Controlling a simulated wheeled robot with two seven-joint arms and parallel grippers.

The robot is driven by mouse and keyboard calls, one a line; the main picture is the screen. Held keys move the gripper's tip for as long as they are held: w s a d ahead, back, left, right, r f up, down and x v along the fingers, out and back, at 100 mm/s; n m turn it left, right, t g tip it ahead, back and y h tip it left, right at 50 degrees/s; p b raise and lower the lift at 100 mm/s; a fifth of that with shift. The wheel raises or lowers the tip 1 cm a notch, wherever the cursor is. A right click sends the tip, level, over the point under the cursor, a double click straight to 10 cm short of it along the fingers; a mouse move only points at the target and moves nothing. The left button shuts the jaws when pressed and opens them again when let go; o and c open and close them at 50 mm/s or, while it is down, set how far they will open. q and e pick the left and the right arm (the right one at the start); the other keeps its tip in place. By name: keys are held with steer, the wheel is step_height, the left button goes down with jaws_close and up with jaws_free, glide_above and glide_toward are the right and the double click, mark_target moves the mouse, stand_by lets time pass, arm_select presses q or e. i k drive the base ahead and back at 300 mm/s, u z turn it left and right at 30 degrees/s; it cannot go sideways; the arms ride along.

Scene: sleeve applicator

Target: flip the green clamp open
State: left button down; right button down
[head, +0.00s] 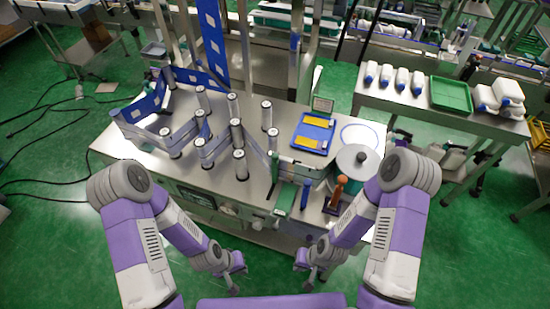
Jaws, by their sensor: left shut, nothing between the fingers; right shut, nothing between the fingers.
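A green flat part (284,198), which looks like the green clamp, sits at the front edge of the steel machine table (252,203). A blue upright handle (306,190) stands just right of it. Whether the clamp is open or closed is too small to tell. My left gripper (235,284) is shut and empty, low in front of the table and left of the clamp. My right gripper (310,282) is shut and empty, also in front of the table, below and slightly right of the clamp. Neither gripper touches the clamp.
An orange-handled lever (338,187) and a large roll (357,160) stand right of the clamp. Several metal rollers (237,133) and a blue tray (313,133) with yellow pieces are on the table. A side table (411,102) holds bottles and a green tray (451,95).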

mark_target(274, 157)
steer(key=u, duration=0.7)
steer(key=k, duration=0.7)
steer(key=z, duration=0.35)
